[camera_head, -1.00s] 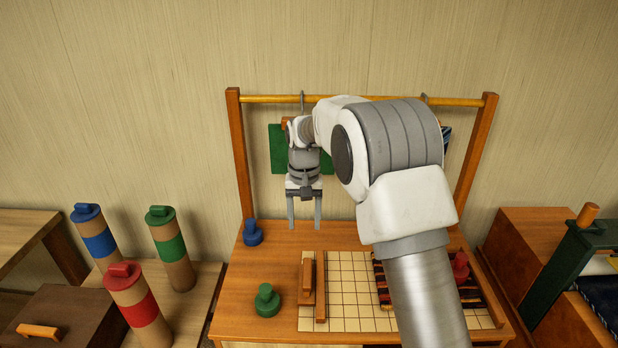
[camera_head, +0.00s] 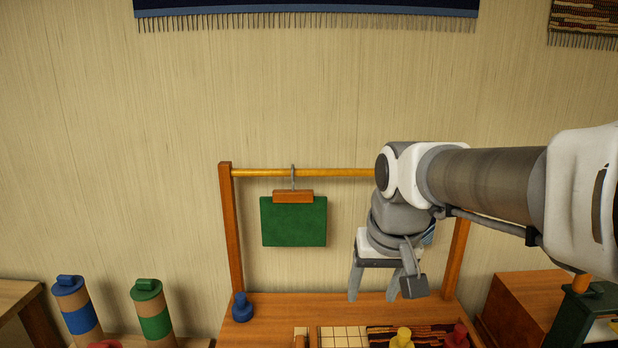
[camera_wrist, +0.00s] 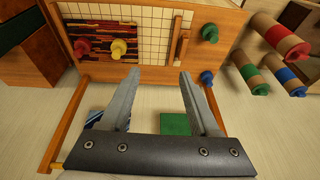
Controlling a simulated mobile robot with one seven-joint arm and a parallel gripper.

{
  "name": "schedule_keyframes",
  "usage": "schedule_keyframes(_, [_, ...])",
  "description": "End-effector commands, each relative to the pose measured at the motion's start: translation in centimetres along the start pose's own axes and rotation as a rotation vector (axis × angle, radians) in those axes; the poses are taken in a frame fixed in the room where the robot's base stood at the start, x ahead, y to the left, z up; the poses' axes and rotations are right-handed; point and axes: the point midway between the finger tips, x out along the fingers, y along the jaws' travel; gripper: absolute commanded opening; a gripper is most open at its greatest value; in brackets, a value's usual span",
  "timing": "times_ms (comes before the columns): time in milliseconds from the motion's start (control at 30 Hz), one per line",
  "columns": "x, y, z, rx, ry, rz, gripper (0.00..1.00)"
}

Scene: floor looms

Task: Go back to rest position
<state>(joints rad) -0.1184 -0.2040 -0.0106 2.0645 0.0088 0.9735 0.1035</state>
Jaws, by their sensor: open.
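My gripper (camera_head: 378,282) is open and empty. It points down in front of the wooden rack's right side, above the table (camera_head: 285,306).
Blue (camera_head: 241,307), yellow (camera_head: 402,337) and red (camera_head: 457,335) pegs stand on the table, with a green peg (camera_wrist: 209,33) in the wrist view. Tall banded cylinders (camera_head: 152,311) stand at the left. A green-framed wooden stand (camera_head: 570,315) is at the right. The rack's posts flank my gripper.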

Motion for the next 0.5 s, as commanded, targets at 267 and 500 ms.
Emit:
schedule_keyframes(267, [-2.8, 2.6, 7.3, -0.003, 0.105, 0.017, 0.62])
schedule_keyframes(500, [-3.0, 3.8, 12.1, -0.008, 0.170, 0.035, 0.62])
